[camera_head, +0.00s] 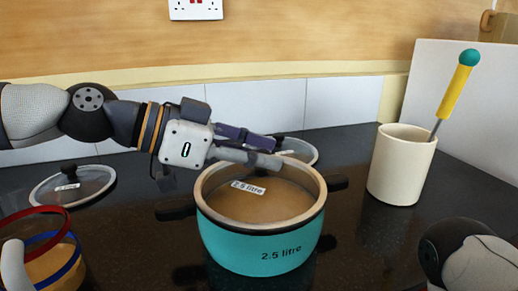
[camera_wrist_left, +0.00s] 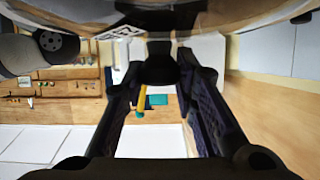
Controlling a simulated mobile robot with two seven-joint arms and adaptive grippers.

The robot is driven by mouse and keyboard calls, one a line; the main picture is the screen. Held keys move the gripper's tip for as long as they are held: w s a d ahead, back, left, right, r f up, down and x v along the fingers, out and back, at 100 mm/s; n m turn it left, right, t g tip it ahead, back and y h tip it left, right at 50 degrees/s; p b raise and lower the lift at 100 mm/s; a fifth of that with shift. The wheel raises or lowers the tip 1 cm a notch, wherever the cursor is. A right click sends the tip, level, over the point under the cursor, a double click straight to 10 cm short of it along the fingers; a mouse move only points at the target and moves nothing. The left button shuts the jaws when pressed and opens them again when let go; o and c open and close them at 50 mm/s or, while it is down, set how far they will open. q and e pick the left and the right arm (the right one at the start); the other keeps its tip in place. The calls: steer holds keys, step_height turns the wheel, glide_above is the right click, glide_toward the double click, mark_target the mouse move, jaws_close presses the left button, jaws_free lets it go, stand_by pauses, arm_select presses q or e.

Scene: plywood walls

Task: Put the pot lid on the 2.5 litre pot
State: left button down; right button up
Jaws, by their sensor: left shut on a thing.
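The 2.5 litre pot (camera_head: 250,244) is teal with dark side handles and stands on the dark worktop. A clear pot lid (camera_head: 230,204) with a "2.5 litre" label and pale rim covers its mouth. My left gripper (camera_head: 265,160) comes in from the left over the pot's back and is shut on the lid's dark knob. The knob (camera_wrist_left: 160,66) shows between its fingers in the left wrist view, with the lid (camera_wrist_left: 200,40) across the top. I cannot tell whether the lid fully rests on the rim. My right gripper is out of view.
Another lid (camera_head: 72,188) lies at the left and one (camera_head: 301,151) behind the gripper. A cream crock (camera_head: 400,170) with a yellow-handled utensil (camera_head: 457,85) stands at the right. A red-and-blue-banded container (camera_head: 45,255) is at front left.

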arm_select(q)
steer(key=c, duration=1.2)
jaws_free()
